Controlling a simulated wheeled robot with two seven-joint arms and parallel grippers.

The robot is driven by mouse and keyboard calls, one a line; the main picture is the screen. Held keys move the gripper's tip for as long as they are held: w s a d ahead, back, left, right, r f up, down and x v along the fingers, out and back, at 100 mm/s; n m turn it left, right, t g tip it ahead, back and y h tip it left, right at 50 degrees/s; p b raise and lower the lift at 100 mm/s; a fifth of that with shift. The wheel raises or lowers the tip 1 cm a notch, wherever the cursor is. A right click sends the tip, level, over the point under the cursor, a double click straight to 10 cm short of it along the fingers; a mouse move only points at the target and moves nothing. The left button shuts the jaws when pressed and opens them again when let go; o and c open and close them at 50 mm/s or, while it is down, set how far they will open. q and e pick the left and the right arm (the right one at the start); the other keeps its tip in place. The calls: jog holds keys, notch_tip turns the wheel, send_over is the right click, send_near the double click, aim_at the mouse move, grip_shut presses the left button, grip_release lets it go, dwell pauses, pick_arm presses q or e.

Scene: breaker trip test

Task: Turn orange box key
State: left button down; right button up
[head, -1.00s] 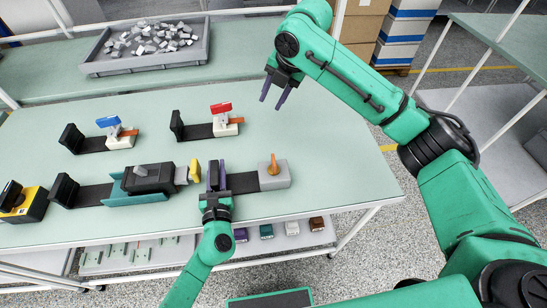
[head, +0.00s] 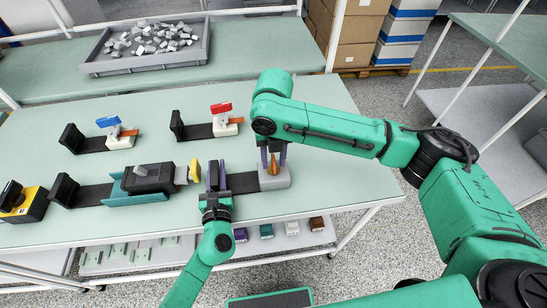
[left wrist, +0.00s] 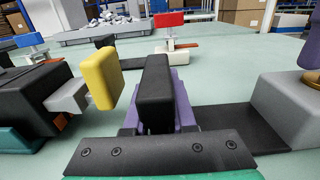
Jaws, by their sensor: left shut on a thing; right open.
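The orange key (head: 272,168) stands upright on top of the grey box (head: 275,182) at the right end of a black base strip. My right gripper (head: 273,160) is open and points down, with one purple finger on each side of the key. Contact with the key cannot be made out. My left gripper (head: 217,177) is shut on a black upright block (left wrist: 155,92) on the same strip, left of the grey box. The grey box also shows at the right edge of the left wrist view (left wrist: 285,105).
Left of my left gripper is a black device with a yellow pad (head: 195,171) in a teal holder (head: 117,198). Behind stand fixtures with a blue lever (head: 108,121) and a red lever (head: 221,107). A grey tray (head: 90,70) of parts is further back.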

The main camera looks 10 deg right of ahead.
grip_shut()
jog(key=shift+m, duration=0.4)
jog(key=m, duration=0.8)
jog(key=shift+d, duration=0.15)
jog(key=m, duration=0.4)
jog(key=shift+s+m, duration=0.1)
jog(key=shift+m, duration=2.5)
jog(key=shift+r, duration=0.1)
